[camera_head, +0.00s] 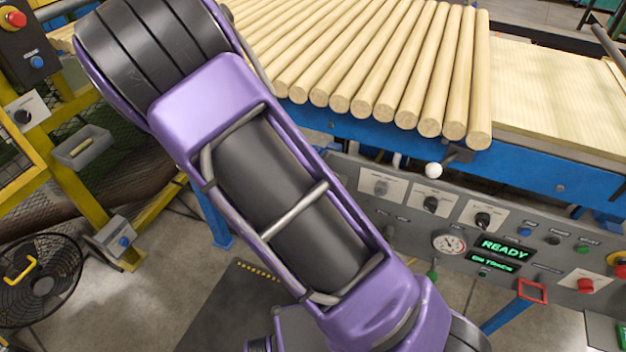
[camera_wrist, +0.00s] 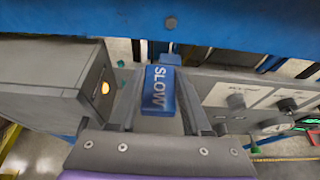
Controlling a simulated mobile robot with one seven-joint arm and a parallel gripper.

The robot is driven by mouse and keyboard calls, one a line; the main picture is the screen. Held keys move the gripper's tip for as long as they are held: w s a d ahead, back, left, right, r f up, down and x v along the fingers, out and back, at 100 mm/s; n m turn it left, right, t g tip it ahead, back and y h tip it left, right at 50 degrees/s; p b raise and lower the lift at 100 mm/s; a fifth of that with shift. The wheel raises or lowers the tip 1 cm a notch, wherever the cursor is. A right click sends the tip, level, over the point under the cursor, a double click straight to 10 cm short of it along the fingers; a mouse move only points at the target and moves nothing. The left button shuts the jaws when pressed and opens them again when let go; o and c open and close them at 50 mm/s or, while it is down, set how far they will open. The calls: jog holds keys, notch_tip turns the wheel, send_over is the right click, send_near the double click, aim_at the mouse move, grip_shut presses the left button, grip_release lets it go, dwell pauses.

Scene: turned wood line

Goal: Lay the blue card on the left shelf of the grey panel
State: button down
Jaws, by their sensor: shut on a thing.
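The blue card (camera_wrist: 158,90), marked SLOW in white letters, is held between the fingers of my gripper (camera_wrist: 158,106) in the wrist view. The grey panel (camera_head: 515,216) stands at the right in the head view, below the blue conveyor frame. It also shows at the right in the wrist view (camera_wrist: 222,79), with the card beside it and apart from its knobs. I cannot make out the left shelf clearly in either view. My gripper and the card do not show in the head view.
A grey box (camera_wrist: 40,75) with an orange light is close at the left in the wrist view. The blue beam (camera_wrist: 230,22) crosses above. Wooden rods (camera_head: 400,70) lie on the conveyor. A white-knobbed lever (camera_head: 433,170) juts out over the panel. A fan (camera_head: 40,280) stands at the left.

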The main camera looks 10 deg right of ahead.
notch_tip(320, 180, down, 8)
jog(key=shift+r+b, duration=0.15)
jog(key=shift+b, duration=0.5)
jog(key=shift+c, duration=1.8)
grip_release()
jog(key=shift+r, duration=0.1)
jog(key=p+v, duration=0.1)
jog(key=v, duration=1.1)
jog(key=shift+p, duration=0.3)
